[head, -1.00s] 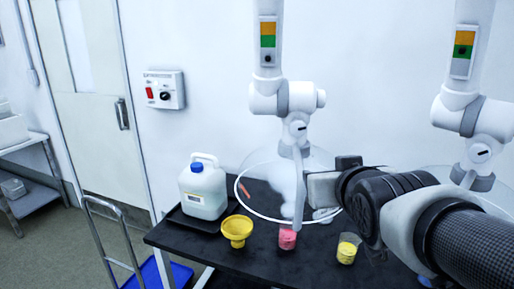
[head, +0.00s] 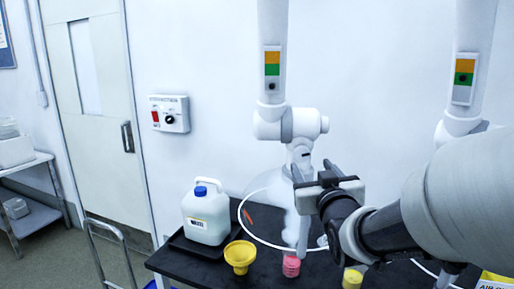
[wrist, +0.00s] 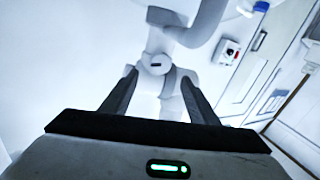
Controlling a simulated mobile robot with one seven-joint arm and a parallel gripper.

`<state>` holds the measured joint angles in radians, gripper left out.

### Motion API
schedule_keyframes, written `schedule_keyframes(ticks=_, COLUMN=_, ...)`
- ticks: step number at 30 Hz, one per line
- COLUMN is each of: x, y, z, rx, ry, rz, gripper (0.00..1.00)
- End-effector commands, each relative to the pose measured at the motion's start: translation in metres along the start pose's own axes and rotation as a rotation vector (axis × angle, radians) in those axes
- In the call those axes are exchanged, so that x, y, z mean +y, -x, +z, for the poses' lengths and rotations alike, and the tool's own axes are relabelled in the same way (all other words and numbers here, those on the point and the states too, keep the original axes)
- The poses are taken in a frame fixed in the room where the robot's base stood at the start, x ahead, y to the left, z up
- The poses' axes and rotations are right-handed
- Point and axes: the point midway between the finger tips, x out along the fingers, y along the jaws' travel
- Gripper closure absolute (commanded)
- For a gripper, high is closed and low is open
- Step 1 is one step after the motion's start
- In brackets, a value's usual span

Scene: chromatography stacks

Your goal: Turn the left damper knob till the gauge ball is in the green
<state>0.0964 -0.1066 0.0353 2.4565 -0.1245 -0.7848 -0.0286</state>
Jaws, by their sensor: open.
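The left damper knob (head: 301,153) is on the joint of the left white extraction arm (head: 290,122). In the wrist view the round knob (wrist: 155,65) shows between and beyond my fingertips, with a dark slot lying about level. My gripper (head: 315,171) is open, just below and to the right of the knob in the head view; I see no contact. The left gauge (head: 272,68) has orange on top, green in the middle and grey below. Its dark ball (head: 271,86) sits in the grey, under the green.
A right extraction arm (head: 465,75) carries a similar gauge, its ball near the green. The black cart (head: 215,262) below holds a white jug (head: 207,215), a yellow funnel (head: 240,255), a pink beaker (head: 291,265) and a yellow one (head: 352,279). A switch box (head: 169,113) is on the wall.

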Motion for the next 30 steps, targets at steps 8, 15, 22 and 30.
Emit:
schedule_keyframes(ticks=8, x=-0.001, y=-0.059, z=0.002, rx=-0.003, ry=-0.001, rz=-0.001, gripper=0.46)
schedule_keyframes(ticks=15, x=-0.001, y=-0.086, z=0.002, rx=-0.003, ry=0.000, rz=-0.001, gripper=0.46)
schedule_keyframes(ticks=22, x=-0.001, y=-0.090, z=0.002, rx=-0.001, ry=0.000, rz=-0.001, gripper=0.46)
schedule_keyframes(ticks=30, x=-0.001, y=-0.090, z=0.002, rx=-0.001, ry=0.000, rz=-0.001, gripper=0.69)
